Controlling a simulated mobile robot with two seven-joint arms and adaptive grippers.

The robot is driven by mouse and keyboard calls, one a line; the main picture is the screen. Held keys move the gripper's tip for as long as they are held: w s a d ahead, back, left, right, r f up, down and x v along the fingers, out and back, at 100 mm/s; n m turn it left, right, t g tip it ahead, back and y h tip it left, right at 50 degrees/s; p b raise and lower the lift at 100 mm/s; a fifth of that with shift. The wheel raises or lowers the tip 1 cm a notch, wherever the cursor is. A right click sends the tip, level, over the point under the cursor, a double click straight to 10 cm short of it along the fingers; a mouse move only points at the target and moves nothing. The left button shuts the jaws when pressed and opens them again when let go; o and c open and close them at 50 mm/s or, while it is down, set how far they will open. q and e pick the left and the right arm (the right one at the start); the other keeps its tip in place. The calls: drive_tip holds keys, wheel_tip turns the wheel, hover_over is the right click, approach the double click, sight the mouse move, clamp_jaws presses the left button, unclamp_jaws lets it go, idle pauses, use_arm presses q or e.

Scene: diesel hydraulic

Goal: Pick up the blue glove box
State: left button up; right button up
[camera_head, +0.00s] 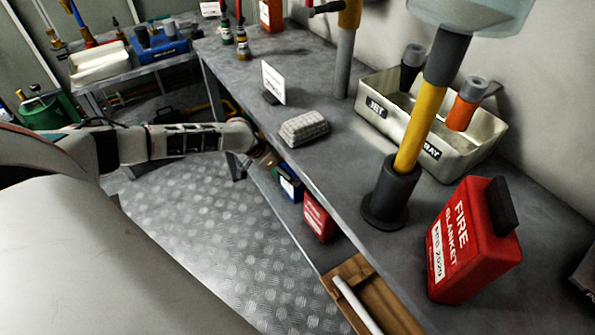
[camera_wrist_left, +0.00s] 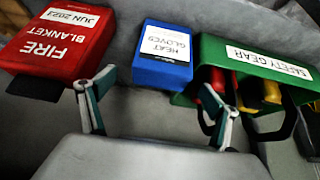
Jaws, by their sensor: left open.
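The blue glove box (camera_wrist_left: 163,58), labelled HEAT GLOVES, stands in the middle of the left wrist view, between a red box and a green box. In the head view the blue glove box (camera_head: 291,187) is small, on the lower shelf under the bench, partly hidden by the bench edge. My left gripper (camera_wrist_left: 160,92) is open and empty. Its two fingers are spread on either side of the box's near face, and they look apart from it. In the head view my left gripper (camera_head: 264,157) reaches in at the lower shelf, mostly hidden. My right gripper is not in view.
A red fire blanket box (camera_wrist_left: 62,40) is left of the blue box, and a green safety gear box (camera_wrist_left: 255,62) stands close on its right. The bench top (camera_head: 330,165) overhangs the shelf. A wooden tray (camera_head: 355,275) is nearer. The patterned floor (camera_head: 200,215) is clear.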

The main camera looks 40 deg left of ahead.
sight(291, 170)
use_arm(q)
drive_tip(key=b+x, duration=0.2)
drive_tip(key=x, duration=0.3)
drive_tip(key=shift+w+a+f, duration=0.15)
drive_tip(key=shift+f, duration=0.1)
drive_tip(key=shift+w+r, duration=0.15)
drive_tip(key=shift+r, duration=0.05)
drive_tip(key=c, duration=1.3)
